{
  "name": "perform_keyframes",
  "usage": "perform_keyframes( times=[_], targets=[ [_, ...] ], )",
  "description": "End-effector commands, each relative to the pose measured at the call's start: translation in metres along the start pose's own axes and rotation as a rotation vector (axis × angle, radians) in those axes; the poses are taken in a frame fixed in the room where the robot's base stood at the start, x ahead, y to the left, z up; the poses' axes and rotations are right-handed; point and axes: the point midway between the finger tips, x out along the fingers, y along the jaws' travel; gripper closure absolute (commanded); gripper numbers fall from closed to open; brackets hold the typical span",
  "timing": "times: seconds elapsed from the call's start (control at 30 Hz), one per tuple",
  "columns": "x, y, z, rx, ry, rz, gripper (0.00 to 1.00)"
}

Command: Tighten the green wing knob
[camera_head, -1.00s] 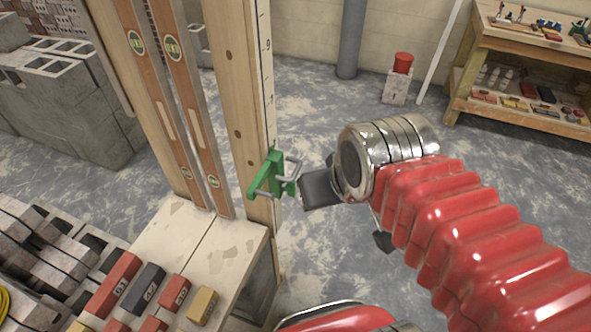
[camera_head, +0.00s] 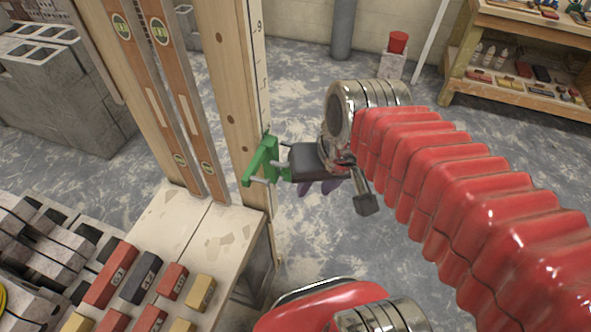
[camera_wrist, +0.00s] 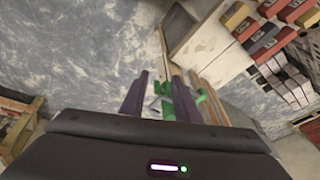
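A green clamp-like fitting with grey metal bars (camera_head: 262,161) is mounted on the side of the wooden post, and I cannot clearly tell the wing knob apart on it.
The upright wooden post (camera_head: 228,100) has a measuring scale, with two spirit levels (camera_head: 176,100) to its left. Coloured blocks (camera_head: 110,275) lie on the bench (camera_head: 230,232) at lower left. A wooden shelf (camera_head: 520,75) stands back right. The floor behind my gripper is clear.

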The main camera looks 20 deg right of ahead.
Motion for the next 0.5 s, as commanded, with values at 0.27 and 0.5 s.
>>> perform_keyframes(
  times=[0.27, 0.5],
  targets=[
    [0.037, 0.005, 0.011, 0.248, -0.233, -0.089, 0.71],
    [0.062, 0.005, 0.016, 0.468, -0.411, -0.189, 0.71]
  ],
)
